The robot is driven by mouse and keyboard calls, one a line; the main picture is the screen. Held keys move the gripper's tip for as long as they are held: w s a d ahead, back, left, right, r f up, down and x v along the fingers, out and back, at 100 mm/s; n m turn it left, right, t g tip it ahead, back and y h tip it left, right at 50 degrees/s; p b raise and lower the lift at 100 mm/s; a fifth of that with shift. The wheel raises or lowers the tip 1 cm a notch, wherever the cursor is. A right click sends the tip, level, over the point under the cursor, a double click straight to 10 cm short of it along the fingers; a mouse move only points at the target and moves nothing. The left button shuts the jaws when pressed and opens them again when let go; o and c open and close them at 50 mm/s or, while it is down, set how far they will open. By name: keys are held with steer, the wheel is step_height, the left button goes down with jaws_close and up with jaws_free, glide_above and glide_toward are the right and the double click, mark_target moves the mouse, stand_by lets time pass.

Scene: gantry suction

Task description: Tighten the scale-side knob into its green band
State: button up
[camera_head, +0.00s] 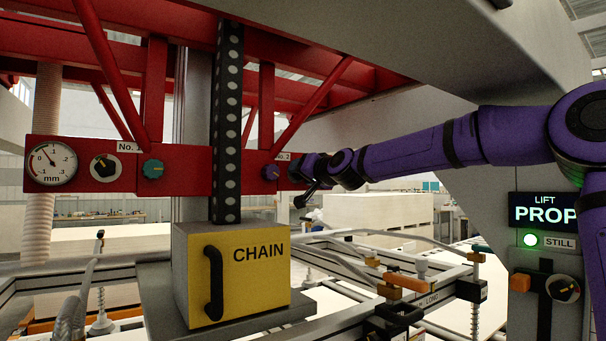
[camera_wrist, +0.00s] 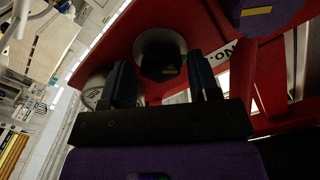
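In the wrist view a dark knob (camera_wrist: 160,50) with a small yellow mark sits on a grey round plate on the red beam. My gripper (camera_wrist: 160,62) faces it, with one finger on each side of it and the fingers apart. Contact with the knob cannot be told. A pale round dial (camera_wrist: 97,90) shows beside the left finger, partly hidden. In the head view my gripper (camera_head: 305,182) is at the beam's right end, just right of a purple-blue knob (camera_head: 271,172) under the No.2 label. My arm hides the beam beyond. No green band is readable.
A yellow CHAIN box (camera_head: 245,285) stands below. A panel at right reads LIFT PROP (camera_head: 545,211), with a lit STILL lamp (camera_head: 530,240).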

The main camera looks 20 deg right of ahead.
steer(key=shift+o, duration=0.7)
steer(key=shift+s, duration=0.1)
steer(key=v, duration=1)
steer(key=shift+s+d, duration=0.15)
steer(key=shift+s, duration=0.15)
stand_by(0.3)
